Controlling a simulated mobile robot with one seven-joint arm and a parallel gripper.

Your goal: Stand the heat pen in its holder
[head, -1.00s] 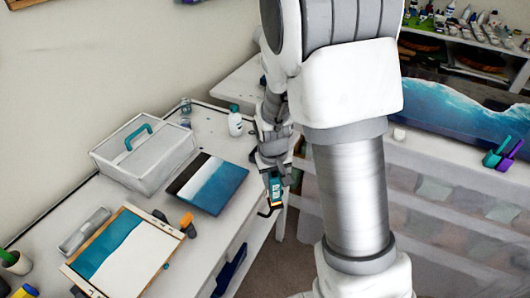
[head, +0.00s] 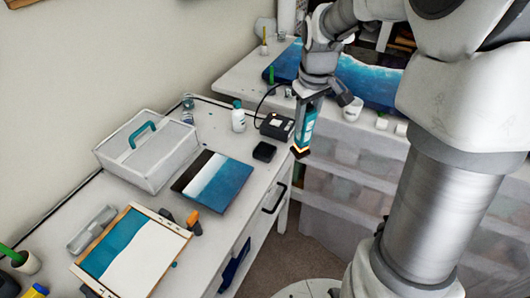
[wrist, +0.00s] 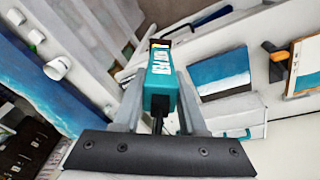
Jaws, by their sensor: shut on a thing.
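The heat pen (head: 306,126) is a teal tool with a white label and a dark lower end with an orange glint. My gripper (head: 313,95) is shut on it and holds it roughly upright, past the table's right edge in the head view. In the wrist view the pen (wrist: 159,82) sits between the fingers of my gripper (wrist: 160,105), with a dark cord at its near end. A small black block (head: 264,151) and a black box with a cable (head: 277,126) stand on the table left of the pen. I cannot tell which is the holder.
A white bottle (head: 238,117) stands beside the black box. A blue-and-white panel (head: 213,182), a white toolbox (head: 147,158) and a framed panel (head: 140,250) lie on the white table. Behind is a shelf with a large blue panel (head: 366,84).

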